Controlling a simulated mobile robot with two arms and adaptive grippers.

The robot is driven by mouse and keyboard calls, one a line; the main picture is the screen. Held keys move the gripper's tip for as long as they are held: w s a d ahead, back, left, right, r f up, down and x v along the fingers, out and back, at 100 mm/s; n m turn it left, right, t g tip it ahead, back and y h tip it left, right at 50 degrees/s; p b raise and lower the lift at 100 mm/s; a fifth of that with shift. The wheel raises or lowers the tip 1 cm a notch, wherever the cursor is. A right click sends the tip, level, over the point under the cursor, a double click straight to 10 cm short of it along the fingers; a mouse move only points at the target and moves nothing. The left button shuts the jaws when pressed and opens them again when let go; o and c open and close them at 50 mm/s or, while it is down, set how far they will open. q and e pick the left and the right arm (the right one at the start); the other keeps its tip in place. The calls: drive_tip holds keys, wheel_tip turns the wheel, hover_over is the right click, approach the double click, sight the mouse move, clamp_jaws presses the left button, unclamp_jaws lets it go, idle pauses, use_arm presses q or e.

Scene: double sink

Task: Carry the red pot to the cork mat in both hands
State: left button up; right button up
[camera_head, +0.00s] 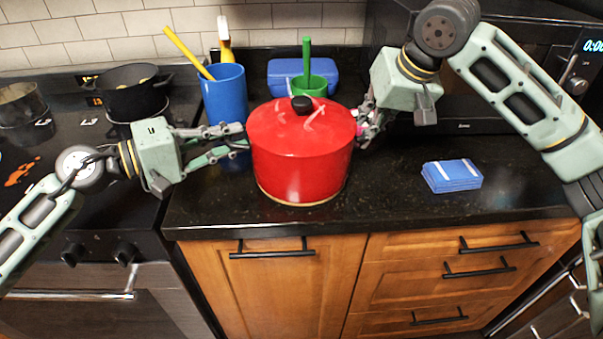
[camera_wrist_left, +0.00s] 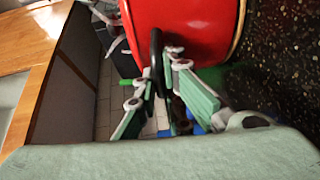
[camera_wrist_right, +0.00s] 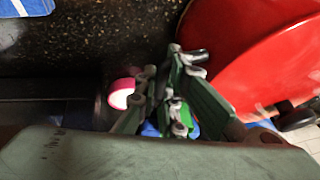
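The red pot (camera_head: 300,155) stands upright on the dark counter, with its lid and black knob on. A thin tan band shows along its base; I cannot tell whether this is the pot's rim or a cork mat under it. My left gripper (camera_head: 243,137) is at the pot's left side. In the left wrist view, the black side handle (camera_wrist_left: 156,60) lies between its two fingers, which stand apart. My right gripper (camera_head: 362,130) is at the pot's right side. In the right wrist view, its fingers are near each other beside the red pot (camera_wrist_right: 270,65); the grip is unclear.
Behind the pot stand a blue cup (camera_head: 225,95), a green cup (camera_head: 309,87) and a blue box (camera_head: 285,75). A blue stack (camera_head: 452,176) lies to the right. A black pot (camera_head: 132,95) is on the stove. The counter front right is partly clear.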

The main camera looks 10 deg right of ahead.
use_arm(q)
drive_tip(key=o, duration=0.4)
drive_tip(key=shift+a+r, duration=0.2)
drive_tip(key=shift+c, duration=0.2)
use_arm(e)
drive_tip(key=o, duration=0.4)
drive_tip(key=shift+s+d+r, duration=0.1)
drive_tip(key=shift+d+r, duration=0.05)
drive_tip(key=shift+c, duration=0.2)
use_arm(q)
drive_tip(key=shift+o, duration=0.4)
drive_tip(key=shift+s+d, duration=0.15)
use_arm(e)
drive_tip(key=shift+o, duration=0.4)
use_arm(q)
drive_tip(key=shift+f, duration=0.1)
use_arm(e)
drive_tip(key=shift+a, duration=0.2)
drive_tip(key=shift+r, duration=0.1)
use_arm(q)
drive_tip(key=v, duration=1.2)
use_arm(e)
drive_tip(key=v, duration=1.2)
drive_tip(key=shift+s, duration=0.1)
